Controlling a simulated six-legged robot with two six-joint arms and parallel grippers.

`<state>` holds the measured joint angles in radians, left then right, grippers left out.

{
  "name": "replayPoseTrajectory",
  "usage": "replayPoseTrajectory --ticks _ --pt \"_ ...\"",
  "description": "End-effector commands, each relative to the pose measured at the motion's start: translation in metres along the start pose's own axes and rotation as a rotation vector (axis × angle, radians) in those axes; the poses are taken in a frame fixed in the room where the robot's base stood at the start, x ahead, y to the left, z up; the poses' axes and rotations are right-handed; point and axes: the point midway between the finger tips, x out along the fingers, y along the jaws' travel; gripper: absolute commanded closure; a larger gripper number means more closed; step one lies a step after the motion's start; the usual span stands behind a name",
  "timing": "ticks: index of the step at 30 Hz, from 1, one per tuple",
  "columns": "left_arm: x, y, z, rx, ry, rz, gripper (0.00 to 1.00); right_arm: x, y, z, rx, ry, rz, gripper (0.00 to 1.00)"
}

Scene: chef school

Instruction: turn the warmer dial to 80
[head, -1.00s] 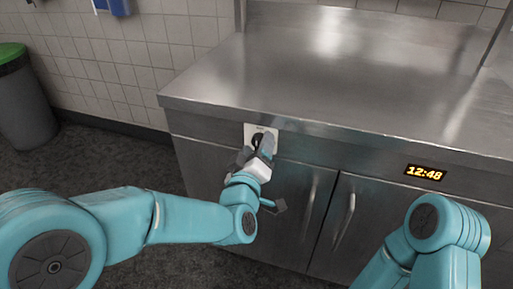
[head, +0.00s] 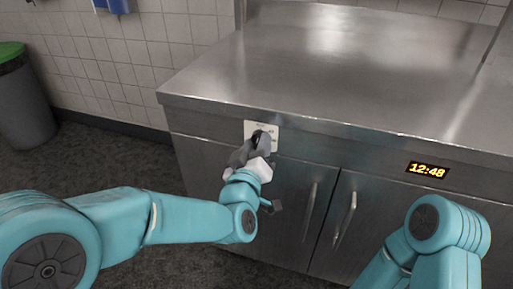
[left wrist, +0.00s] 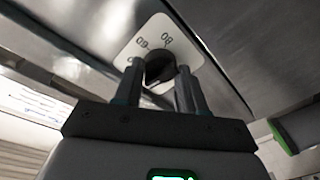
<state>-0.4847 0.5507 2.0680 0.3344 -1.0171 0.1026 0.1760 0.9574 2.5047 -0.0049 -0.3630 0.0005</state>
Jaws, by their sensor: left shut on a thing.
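The warmer dial (left wrist: 160,68) is a dark round knob on a white plate (left wrist: 128,59) with small numbers, seen in the left wrist view. Two marks above it look like an upside-down 60 and 80. My left gripper (left wrist: 159,67) is shut on the dial, one finger on each side. It also shows in the head view (head: 257,143). My right gripper is out of view.
The steel counter (head: 330,70) is bare. Two door handles (head: 309,212) stick out right of my left gripper. An orange 12:48 display (head: 426,170) is on the front at right. A green-lidded bin (head: 25,105) stands far left.

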Motion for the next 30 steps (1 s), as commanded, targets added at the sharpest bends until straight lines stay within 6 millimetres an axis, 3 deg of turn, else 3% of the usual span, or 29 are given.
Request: replayPoseTrajectory --ticks 9,30 --pt "0.000 -0.001 0.001 0.289 0.028 0.023 0.90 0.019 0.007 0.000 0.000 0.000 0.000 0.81" --pt "0.001 -0.002 0.000 0.950 0.081 0.072 0.90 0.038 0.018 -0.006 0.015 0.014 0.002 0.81"
